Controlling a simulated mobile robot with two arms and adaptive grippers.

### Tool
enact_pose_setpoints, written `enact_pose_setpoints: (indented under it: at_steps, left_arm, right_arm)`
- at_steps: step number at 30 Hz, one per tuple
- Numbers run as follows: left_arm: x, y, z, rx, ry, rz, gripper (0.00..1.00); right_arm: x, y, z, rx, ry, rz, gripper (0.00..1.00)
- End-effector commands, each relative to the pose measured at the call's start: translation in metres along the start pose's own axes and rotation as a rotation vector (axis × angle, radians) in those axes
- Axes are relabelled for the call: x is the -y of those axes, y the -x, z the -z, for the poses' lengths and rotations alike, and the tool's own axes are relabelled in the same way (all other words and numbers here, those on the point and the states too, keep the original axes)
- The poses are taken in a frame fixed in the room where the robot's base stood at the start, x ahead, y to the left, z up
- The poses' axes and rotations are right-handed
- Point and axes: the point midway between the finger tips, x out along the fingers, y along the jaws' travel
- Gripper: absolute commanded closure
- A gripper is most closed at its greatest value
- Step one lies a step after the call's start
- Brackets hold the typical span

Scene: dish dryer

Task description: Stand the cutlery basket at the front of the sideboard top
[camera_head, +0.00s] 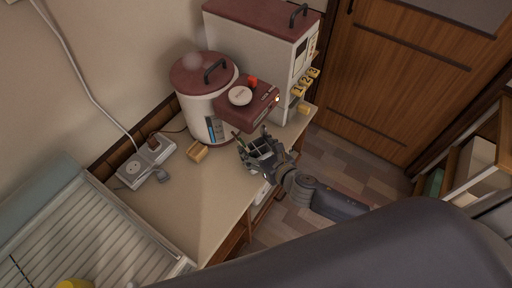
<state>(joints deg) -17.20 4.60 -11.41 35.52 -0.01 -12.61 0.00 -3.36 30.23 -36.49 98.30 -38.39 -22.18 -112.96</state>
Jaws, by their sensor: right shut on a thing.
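My right gripper (272,163) comes in from the lower right and is shut on the cutlery basket (259,150), a small grey basket with compartments. The basket is at the front right edge of the sideboard top (190,215), in front of the dark red unit. It looks roughly upright. I cannot tell whether its base touches the top or hangs just above it. The gripper's fingers partly hide it. My left gripper is not in view.
A white canister with a red lid (203,107) and a tall red-topped machine (255,45) stand behind. A ribbed draining rack (85,245) is at lower left. The sideboard's front middle is clear.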

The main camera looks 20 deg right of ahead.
Motion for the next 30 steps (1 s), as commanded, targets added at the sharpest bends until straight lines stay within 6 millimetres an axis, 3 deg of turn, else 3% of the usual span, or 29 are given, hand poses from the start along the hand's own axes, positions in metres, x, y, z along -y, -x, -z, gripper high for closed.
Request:
enact_pose_setpoints:
  at_steps: [3,4,6,7,20,25,30]
  left_arm:
    - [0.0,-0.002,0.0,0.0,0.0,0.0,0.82]
    - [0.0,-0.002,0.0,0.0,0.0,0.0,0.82]
    - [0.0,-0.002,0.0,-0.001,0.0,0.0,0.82]
    - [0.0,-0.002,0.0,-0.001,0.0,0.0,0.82]
    - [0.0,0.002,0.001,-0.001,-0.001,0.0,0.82]
    - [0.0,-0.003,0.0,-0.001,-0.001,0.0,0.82]
    - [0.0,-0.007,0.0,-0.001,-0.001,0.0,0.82]
  right_arm:
    - [0.0,-0.001,0.002,0.001,0.001,0.0,0.6]
    - [0.0,-0.001,0.003,0.0,0.001,0.0,0.33]
    - [0.0,-0.001,0.002,0.0,0.001,0.0,0.17]
    - [0.0,-0.001,0.002,0.0,0.0,0.0,0.15]
    - [0.0,0.001,-0.002,0.0,0.0,0.0,0.15]
    - [0.0,0.019,0.002,-0.002,0.003,0.0,0.15]
    - [0.0,0.052,0.003,-0.003,0.003,-0.001,0.15]
